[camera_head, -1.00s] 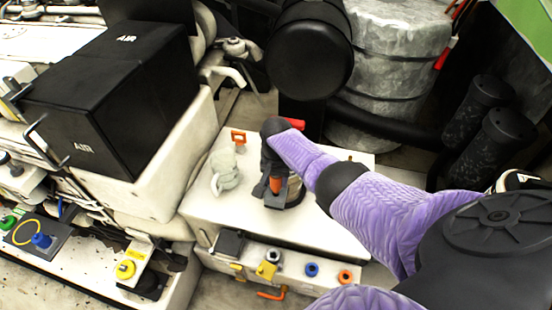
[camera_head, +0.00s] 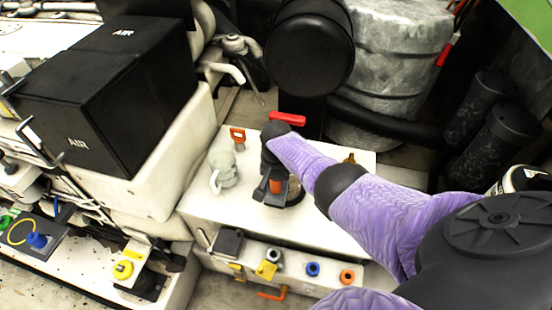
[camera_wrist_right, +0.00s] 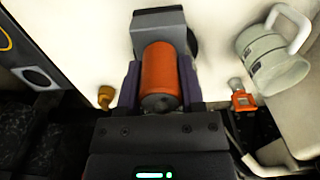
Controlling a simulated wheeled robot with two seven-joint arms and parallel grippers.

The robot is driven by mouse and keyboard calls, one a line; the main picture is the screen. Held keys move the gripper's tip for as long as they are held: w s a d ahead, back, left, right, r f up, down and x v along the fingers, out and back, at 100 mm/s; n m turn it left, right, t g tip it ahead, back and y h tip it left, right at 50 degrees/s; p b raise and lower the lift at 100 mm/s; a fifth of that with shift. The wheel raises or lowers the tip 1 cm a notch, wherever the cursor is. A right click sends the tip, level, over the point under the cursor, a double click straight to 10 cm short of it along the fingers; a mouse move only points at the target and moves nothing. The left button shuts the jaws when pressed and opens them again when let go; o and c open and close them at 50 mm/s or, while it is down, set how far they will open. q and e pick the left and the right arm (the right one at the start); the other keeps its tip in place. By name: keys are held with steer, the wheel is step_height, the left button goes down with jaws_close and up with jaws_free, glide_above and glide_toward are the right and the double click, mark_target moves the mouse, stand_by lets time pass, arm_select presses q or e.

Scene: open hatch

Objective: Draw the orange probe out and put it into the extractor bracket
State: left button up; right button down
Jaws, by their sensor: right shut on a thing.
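The orange probe (camera_head: 277,186) shows as a small patch at my right gripper (camera_head: 271,182), above the white top of a unit. In the right wrist view the probe (camera_wrist_right: 160,72) is an orange cylinder with a dark end, held between the two fingers of the gripper (camera_wrist_right: 160,88). A grey block (camera_wrist_right: 160,19) with a darker side lies just beyond the probe; it may be the extractor bracket. I cannot tell whether the probe touches it. A dark round opening (camera_head: 295,192) shows beside the gripper. My left gripper is out of view.
A pale green-grey mug (camera_head: 222,168) stands left of the gripper. An orange-handled piece (camera_head: 238,136) and a red bar (camera_head: 287,118) are behind. A large black box (camera_head: 110,90) rises at left. Blue and orange round ports (camera_head: 313,269) line the front face.

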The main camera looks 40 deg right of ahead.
steer(key=shift+f+b, duration=0.35)
steer(key=shift+f, duration=0.1)
steer(key=shift+c, duration=0.7)
jaws_free()
step_height(320, 180, up, 10)
steer(key=p, duration=0.6)
steer(key=shift+f+p, duration=0.2)
steer(key=shift+p, duration=0.15)
steer(key=shift+r, duration=0.2)
